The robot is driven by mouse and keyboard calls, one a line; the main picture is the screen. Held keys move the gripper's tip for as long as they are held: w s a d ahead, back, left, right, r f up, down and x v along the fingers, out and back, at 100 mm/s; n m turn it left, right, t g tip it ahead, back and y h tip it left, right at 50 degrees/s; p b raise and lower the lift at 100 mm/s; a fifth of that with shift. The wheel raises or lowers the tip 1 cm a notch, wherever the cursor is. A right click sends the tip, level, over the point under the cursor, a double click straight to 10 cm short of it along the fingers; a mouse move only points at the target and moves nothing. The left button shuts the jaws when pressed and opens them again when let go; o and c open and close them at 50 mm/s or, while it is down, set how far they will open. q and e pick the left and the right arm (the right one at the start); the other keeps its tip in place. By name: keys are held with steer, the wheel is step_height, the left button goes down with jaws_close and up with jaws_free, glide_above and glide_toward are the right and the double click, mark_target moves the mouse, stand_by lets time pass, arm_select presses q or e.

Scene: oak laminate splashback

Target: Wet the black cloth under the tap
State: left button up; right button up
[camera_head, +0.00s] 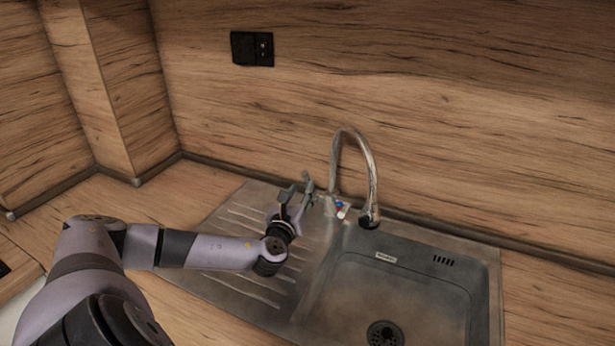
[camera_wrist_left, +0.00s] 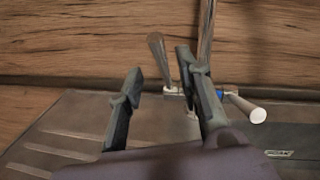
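The chrome tap (camera_head: 371,170) arches over the sink basin (camera_head: 420,285). No water stream shows under its outlet. My left gripper (camera_head: 297,188) is at the left of the tap base, over the drainboard side. In the left wrist view my gripper (camera_wrist_left: 162,68) has its two fingers apart with nothing held. One tap lever (camera_wrist_left: 158,55) stands upright in the gap seen between the fingers; I cannot tell whether they touch it. A second lever (camera_wrist_left: 247,108) points toward the camera on the right. The black cloth and my right gripper are not in view.
The ribbed steel drainboard (camera_head: 235,235) lies left of the basin. The basin is empty around its drain (camera_head: 385,334). A wooden splashback (camera_head: 450,100) rises close behind the tap, with a black socket (camera_head: 252,49). Bare counter (camera_head: 555,310) lies to the right.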

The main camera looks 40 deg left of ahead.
mark_target(307, 179)
arm_select(q)
steer(key=x, duration=0.6)
steer(key=shift+w+a+p, duration=0.15)
steer(key=shift+w+p, duration=0.2)
steer(key=shift+p, duration=0.05)
steer(key=shift+c, duration=0.4)
jaws_close()
